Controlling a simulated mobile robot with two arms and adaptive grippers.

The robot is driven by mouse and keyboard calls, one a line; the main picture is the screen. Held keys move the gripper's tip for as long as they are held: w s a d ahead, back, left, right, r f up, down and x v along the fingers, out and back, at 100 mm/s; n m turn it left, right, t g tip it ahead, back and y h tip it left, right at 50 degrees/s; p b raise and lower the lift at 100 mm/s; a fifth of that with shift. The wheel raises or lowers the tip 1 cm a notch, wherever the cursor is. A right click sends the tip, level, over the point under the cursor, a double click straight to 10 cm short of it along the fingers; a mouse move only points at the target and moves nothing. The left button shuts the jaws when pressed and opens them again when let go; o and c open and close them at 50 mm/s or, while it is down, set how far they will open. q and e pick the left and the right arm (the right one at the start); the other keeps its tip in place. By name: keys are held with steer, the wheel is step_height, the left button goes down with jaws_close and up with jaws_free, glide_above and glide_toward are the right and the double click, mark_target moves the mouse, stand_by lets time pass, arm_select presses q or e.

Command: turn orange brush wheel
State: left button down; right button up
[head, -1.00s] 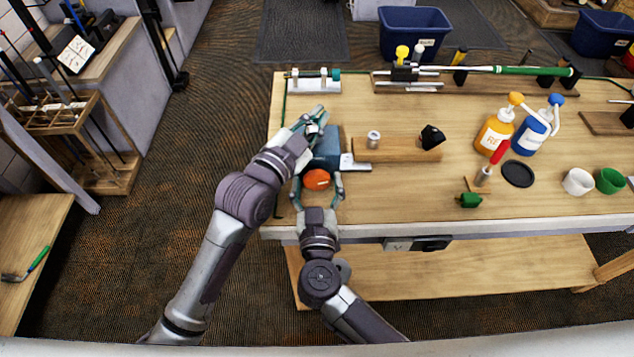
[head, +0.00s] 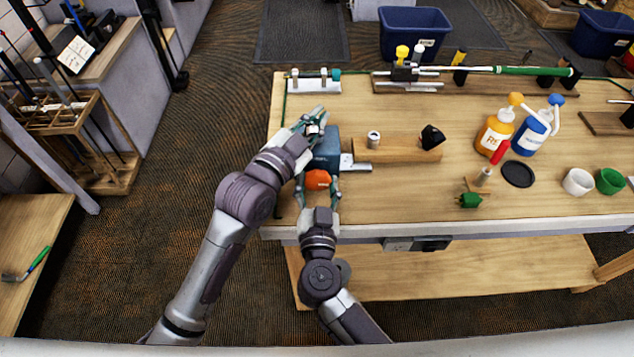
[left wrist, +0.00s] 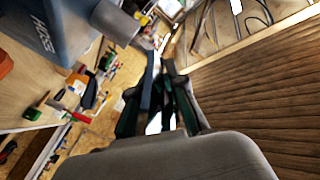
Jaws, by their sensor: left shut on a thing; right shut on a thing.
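The orange brush wheel (head: 317,180) sits at the near side of the blue machine (head: 326,152), by the table's left end. My right gripper (head: 319,187) reaches in from the near edge, a finger on each side of the wheel, shut on it. My left gripper (head: 313,122) is at the far left of the machine, shut on a part of it that its fingers largely hide. In the left wrist view, the left fingers (left wrist: 167,88) are close together beside the blue body (left wrist: 55,28), with a bit of orange (left wrist: 5,64) at the left edge.
A wooden block (head: 395,151) lies right of the machine. A small metal rack (head: 314,84) is behind my left gripper. Bottles (head: 495,135) and a black round pad (head: 518,174) stand farther right.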

steer(key=o, duration=1.2)
steer(key=shift+s+a, duration=0.15)
steer(key=shift+s, duration=5.85)
steer(key=shift+c, duration=0.2)
